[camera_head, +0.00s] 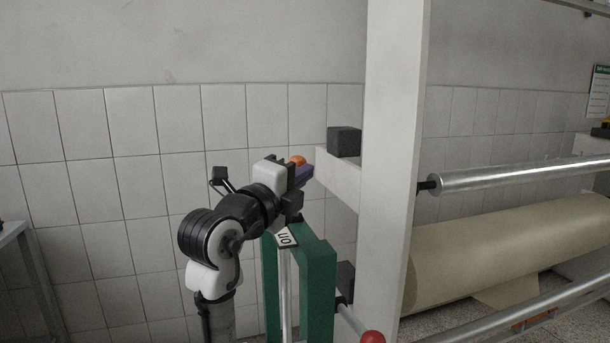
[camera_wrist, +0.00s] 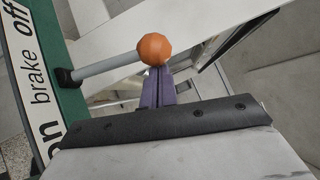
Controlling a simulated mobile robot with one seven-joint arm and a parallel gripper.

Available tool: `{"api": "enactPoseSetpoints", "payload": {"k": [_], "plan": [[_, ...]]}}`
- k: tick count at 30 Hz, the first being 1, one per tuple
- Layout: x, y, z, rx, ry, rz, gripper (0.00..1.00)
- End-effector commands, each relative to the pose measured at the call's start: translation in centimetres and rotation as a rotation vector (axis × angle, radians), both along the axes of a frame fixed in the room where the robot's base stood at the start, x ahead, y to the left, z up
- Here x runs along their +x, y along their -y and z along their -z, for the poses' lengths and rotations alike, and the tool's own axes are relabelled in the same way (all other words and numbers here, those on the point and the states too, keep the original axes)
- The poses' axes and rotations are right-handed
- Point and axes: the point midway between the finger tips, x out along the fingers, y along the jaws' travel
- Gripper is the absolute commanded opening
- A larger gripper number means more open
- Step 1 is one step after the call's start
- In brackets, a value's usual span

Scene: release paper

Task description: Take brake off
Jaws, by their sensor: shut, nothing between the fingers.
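The brake lever is a grey rod (camera_wrist: 108,66) with an orange ball knob (camera_wrist: 153,49), coming out of a green panel (camera_wrist: 66,103) in the wrist view. A white label (camera_wrist: 40,85) beside its pivot reads "on brake off". In the head view only the orange knob (camera_head: 298,160) shows above my gripper (camera_head: 305,173). My purple fingers (camera_wrist: 157,88) are shut and empty, with their tips right at the knob. I cannot tell whether they touch it. In the head view my arm hides most of the rod.
A green frame (camera_head: 320,275) stands below my gripper. A white post (camera_head: 392,150) with a dark block (camera_head: 344,141) is close on the right. A red knob (camera_head: 372,338) sits low right. A metal roller (camera_head: 520,176) and a large paper roll (camera_head: 500,250) are beyond the post.

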Motion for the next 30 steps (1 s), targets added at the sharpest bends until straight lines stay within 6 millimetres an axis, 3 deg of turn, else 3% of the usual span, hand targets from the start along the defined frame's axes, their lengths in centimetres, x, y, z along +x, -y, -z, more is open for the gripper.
{"api": "enactPoseSetpoints", "payload": {"k": [1, 6, 16, 30], "plan": [[0.6, -0.4, -1.0, -0.013, -0.041, -0.007, 0.00], [2.2, -1.0, -1.7, -0.062, -0.189, -0.007, 0.00], [4.7, -1.8, -1.7, -0.138, -0.418, -0.006, 0.00], [5.8, -2.2, -1.4, -0.140, -0.423, -0.006, 0.00]]}}
